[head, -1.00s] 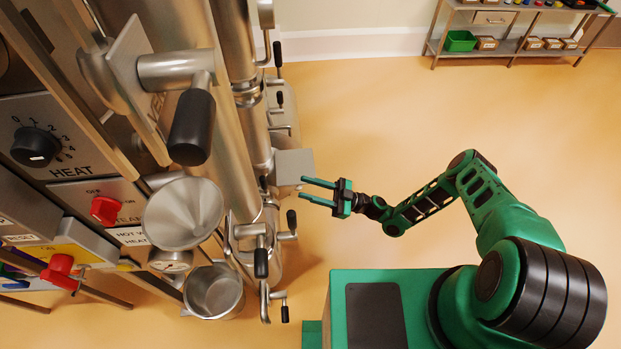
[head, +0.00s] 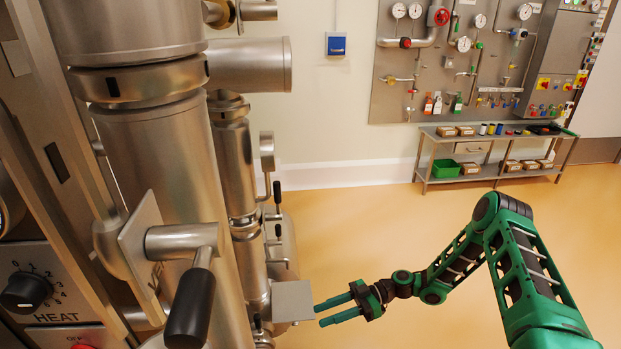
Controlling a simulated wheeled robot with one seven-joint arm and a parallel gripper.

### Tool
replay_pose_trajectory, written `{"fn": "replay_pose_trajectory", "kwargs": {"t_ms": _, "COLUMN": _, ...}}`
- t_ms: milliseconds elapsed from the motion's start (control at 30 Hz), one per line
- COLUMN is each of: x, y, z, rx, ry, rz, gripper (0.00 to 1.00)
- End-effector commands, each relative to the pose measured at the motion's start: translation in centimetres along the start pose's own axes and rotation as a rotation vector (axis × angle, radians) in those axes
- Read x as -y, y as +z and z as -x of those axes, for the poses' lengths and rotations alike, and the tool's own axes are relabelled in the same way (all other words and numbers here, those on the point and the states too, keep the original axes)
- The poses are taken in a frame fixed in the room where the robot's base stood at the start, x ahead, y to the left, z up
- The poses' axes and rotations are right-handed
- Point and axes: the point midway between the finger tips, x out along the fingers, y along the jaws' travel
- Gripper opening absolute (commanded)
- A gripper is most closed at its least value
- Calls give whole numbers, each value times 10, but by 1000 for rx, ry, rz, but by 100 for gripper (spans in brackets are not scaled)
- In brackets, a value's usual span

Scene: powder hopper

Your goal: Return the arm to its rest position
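My green arm (head: 515,262) reaches in from the lower right of the head view, bent at the elbow. My gripper (head: 326,313) points left, with its two green fingers apart and nothing between them. Its fingertips are close to a grey metal plate or box (head: 293,301) on the steel equipment in the picture; I cannot tell whether they touch it.
Steel hopper columns (head: 165,170) fill the left, with a black-handled lever (head: 190,305) and a HEAT knob (head: 25,291). A shelf table (head: 480,178) stands at the back wall under a valve panel (head: 385,80). The orange floor between is clear.

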Motion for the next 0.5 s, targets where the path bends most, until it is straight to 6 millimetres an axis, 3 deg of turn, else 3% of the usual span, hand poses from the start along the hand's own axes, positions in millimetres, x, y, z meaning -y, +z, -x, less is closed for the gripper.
{"fn": "replay_pose_trajectory", "kwargs": {"t_ms": 500, "x": 37, "y": -48, "z": 106, "rx": 491, "ry": 86, "rz": -387, "gripper": 37}}
